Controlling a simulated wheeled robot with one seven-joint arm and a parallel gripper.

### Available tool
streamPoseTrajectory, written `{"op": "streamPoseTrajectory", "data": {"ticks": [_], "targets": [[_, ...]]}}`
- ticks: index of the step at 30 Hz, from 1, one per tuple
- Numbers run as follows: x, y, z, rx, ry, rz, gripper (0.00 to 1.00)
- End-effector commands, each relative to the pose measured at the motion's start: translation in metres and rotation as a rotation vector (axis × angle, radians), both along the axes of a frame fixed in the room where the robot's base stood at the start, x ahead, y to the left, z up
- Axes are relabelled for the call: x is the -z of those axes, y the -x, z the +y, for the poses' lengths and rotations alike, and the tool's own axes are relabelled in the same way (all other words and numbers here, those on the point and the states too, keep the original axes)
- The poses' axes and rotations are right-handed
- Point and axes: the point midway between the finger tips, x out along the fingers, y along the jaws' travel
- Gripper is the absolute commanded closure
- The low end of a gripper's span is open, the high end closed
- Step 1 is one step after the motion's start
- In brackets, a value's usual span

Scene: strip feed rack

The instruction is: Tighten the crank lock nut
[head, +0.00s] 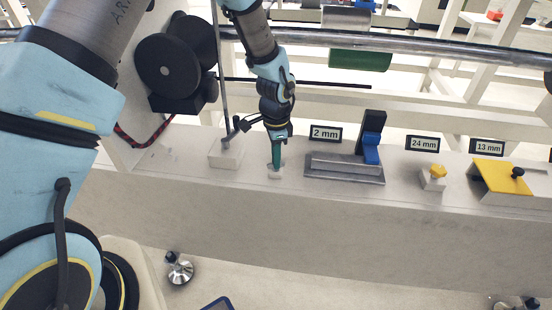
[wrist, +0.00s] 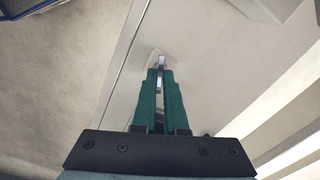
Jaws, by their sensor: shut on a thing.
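My gripper (head: 276,158) points down at the bench top in the head view, left of the "2 mm" sign. Its green fingers (wrist: 159,92) are close together in the wrist view. They are shut on a small grey metal piece (wrist: 161,64), which I take to be the crank lock nut. Its shape is mostly hidden between the fingers. In the head view a small pale fitting (head: 274,172) shows at the fingertips, on the bench. I cannot tell how tight the nut sits.
A white block with an upright rod (head: 225,151) stands just left of my gripper. To the right are a grey channel (head: 342,169) with a blue and black upright, a yellow knob (head: 438,171) and a yellow plate (head: 497,178). A metal rail (head: 400,44) crosses behind.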

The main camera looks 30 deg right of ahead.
Motion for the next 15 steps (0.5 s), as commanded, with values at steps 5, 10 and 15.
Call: {"op": "streamPoseTrajectory", "data": {"ticks": [5, 10, 15], "targets": [[-0.0006, -0.0007, 0.0004, 0.144, 0.0, 0.0, 1.0], [-0.0007, -0.0006, 0.0003, 0.261, 0.0, 0.0, 1.0], [-0.0005, -0.0002, 0.0, 0.345, 0.0, 0.0, 1.0]]}}
